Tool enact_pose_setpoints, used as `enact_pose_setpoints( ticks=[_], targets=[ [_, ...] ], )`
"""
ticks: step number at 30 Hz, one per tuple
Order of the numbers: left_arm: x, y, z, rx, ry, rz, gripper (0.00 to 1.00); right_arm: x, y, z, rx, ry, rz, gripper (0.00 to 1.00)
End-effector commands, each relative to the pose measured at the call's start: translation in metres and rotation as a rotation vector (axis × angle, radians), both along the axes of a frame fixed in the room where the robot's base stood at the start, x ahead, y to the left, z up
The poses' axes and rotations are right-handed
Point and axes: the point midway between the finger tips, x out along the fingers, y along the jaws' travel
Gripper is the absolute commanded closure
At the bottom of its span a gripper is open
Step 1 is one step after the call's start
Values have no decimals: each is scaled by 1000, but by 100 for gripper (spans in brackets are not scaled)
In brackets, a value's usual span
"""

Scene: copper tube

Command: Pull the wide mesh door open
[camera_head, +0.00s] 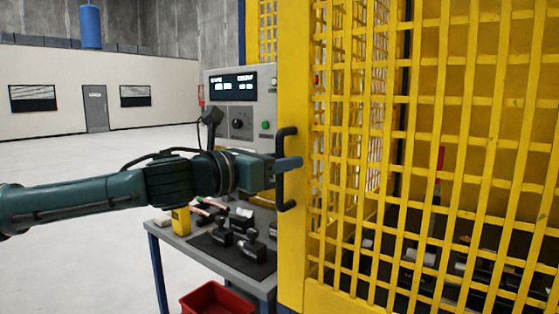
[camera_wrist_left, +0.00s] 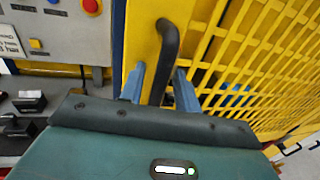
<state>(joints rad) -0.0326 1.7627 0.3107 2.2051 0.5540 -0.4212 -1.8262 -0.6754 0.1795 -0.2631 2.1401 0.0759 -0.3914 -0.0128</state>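The wide yellow mesh door (camera_head: 291,250) fills the right side of the head view and looks closed. Its black bar handle (camera_head: 280,143) stands upright on the door's left frame. My left gripper (camera_head: 289,163) reaches in from the left at mid-height of the handle. In the left wrist view the handle (camera_wrist_left: 169,42) runs down between my two blue fingers, which stand apart on either side of it with gaps visible. The handle's lower part is hidden there behind my gripper body. My right gripper is not in view.
A grey control panel (camera_head: 240,100) stands behind my left gripper. Below it is a table (camera_head: 180,250) with black blocks and small parts, and a red bin (camera_head: 217,300) sits lower down. Open floor (camera_head: 90,245) lies to the left.

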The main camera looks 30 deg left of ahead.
Motion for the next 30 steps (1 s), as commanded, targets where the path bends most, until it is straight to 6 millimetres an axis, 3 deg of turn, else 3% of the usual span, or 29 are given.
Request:
enact_pose_setpoints(
  ticks=[3, 15, 30],
  targets=[
    [0, 0, 0, 0, 0, 0, 68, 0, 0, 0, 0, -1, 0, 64],
    [0, 0, 0, 0, 0, 0, 100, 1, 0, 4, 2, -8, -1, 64],
    [0, 0, 0, 0, 0, 0, 100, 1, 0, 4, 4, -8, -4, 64]
  ],
)
